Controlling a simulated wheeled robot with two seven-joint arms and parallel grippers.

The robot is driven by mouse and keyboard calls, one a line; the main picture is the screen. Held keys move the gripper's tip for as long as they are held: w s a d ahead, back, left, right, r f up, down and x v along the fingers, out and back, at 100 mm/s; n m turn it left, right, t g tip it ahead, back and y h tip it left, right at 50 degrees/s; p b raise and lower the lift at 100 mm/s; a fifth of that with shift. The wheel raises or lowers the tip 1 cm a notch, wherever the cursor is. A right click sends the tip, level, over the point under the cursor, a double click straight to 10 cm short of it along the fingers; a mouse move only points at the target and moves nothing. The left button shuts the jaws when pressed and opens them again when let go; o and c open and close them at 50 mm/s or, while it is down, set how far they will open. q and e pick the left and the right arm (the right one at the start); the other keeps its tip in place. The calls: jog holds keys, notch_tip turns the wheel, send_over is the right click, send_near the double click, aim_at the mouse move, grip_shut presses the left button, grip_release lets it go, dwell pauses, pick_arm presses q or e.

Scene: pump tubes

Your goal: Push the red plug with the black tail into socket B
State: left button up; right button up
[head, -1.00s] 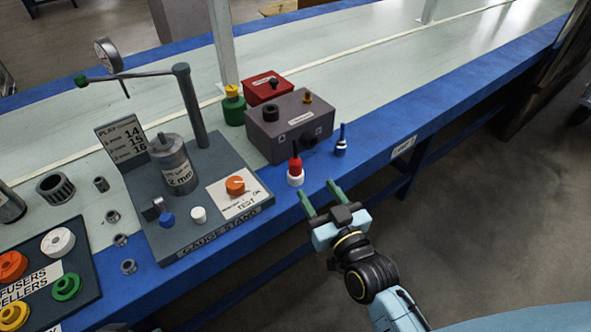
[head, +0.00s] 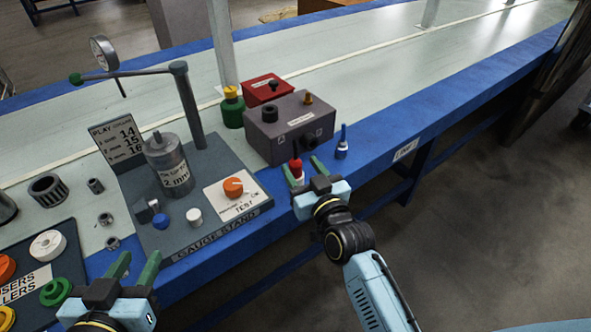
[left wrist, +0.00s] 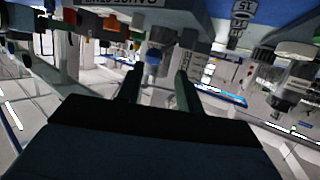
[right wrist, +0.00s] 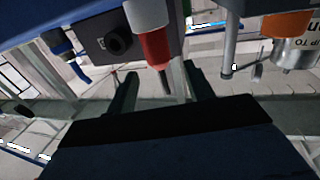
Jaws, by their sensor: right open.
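The red plug with the black tail (head: 296,166) stands upright on its white base on the blue front strip of the bench, before the grey socket box (head: 290,130). A dark round socket (head: 311,141) shows on the box's front face; I cannot read its letter for certain. My right gripper (head: 303,165) is open, its fingers reaching to either side of the red plug. In the right wrist view the red plug (right wrist: 155,48) shows beyond and between the open fingers (right wrist: 162,85), not gripped. My left gripper (head: 134,262) is open and empty near the bench's front edge.
A blue plug (head: 342,145) stands just right of the red one. The gauge stand (head: 215,222) lies to the left, with an orange knob (head: 233,186). A red box (head: 266,88) and a green-and-yellow container (head: 232,106) stand behind.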

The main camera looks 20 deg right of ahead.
aim_at(296, 159)
jog(key=w, duration=0.1)
jog(key=w+b, duration=0.1)
jog(key=w, duration=0.1)
jog(key=shift+w+a+f+b, duration=0.1)
jog(key=shift+w+a+b, duration=0.15)
jog(key=shift+b, duration=0.1)
jog(key=shift+w, duration=0.15)
pick_arm(q)
notch_tip(296, 159, up, 8)
jog(key=d+t+h, duration=0.1)
jog(key=t+h, duration=0.1)
jog(key=t, duration=0.3)
jog(key=shift+w+d, duration=0.35)
jog(key=shift+d, duration=0.05)
pick_arm(e)
jog(key=c, duration=1)
